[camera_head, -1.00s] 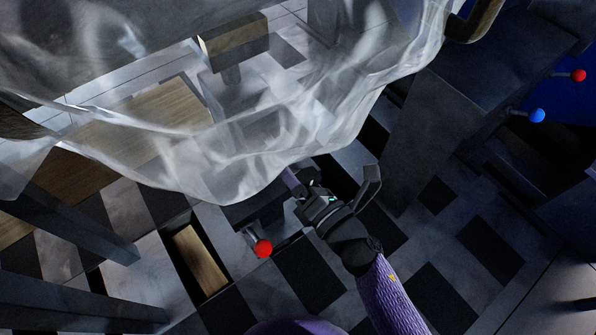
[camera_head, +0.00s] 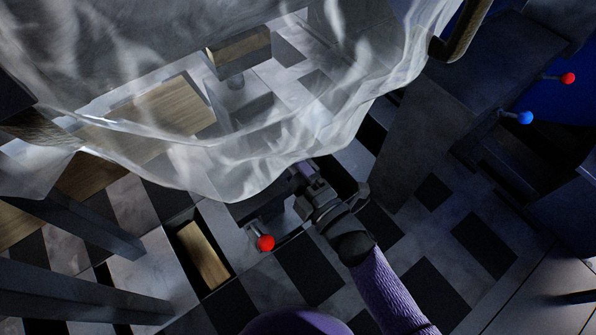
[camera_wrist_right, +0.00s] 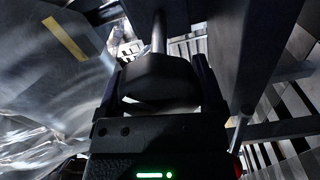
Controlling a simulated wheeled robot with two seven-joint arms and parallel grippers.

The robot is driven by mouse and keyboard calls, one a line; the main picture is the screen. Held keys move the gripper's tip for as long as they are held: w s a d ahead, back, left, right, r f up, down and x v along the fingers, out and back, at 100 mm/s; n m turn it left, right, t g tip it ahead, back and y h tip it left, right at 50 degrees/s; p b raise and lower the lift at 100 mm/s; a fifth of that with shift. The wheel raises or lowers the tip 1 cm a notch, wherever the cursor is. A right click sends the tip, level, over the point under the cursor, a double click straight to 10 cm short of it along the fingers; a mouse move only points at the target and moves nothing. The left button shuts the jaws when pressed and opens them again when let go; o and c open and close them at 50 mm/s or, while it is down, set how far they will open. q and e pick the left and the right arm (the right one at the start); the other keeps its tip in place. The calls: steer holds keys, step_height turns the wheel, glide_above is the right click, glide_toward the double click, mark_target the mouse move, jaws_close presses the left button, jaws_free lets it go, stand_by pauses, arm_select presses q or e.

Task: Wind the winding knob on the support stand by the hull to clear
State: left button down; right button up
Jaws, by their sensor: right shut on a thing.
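My right gripper (camera_head: 306,180) reaches in from the lower right, at the lower edge of a translucent sheet. In the right wrist view its two fingers stand either side of a dark, chunky winding knob (camera_wrist_right: 158,78), and the gripper is shut on it. A pale shaft (camera_wrist_right: 159,32) runs away from the knob. In the head view the knob is mostly hidden by the gripper and sheet. The dark support stand (camera_head: 258,205) is partly covered by the sheet. I cannot make out the hull for certain. My left gripper is not in view.
The translucent sheet (camera_head: 215,165) hangs across the upper left. A red ball-ended lever (camera_head: 265,243) sits just left of my right gripper. Dark blocks with a blue ball (camera_head: 525,118) and a red ball (camera_head: 568,78) stand at the right. Checkered floor (camera_head: 410,280) lies open below.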

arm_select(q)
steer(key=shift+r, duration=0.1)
arm_select(e)
steer(key=shift+m, duration=0.5)
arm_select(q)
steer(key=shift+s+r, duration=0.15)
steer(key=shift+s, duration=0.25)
arm_select(e)
steer(key=o, duration=1)
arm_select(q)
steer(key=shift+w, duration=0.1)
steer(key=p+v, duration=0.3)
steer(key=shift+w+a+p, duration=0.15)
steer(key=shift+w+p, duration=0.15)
arm_select(e)
steer(key=v, duration=1)
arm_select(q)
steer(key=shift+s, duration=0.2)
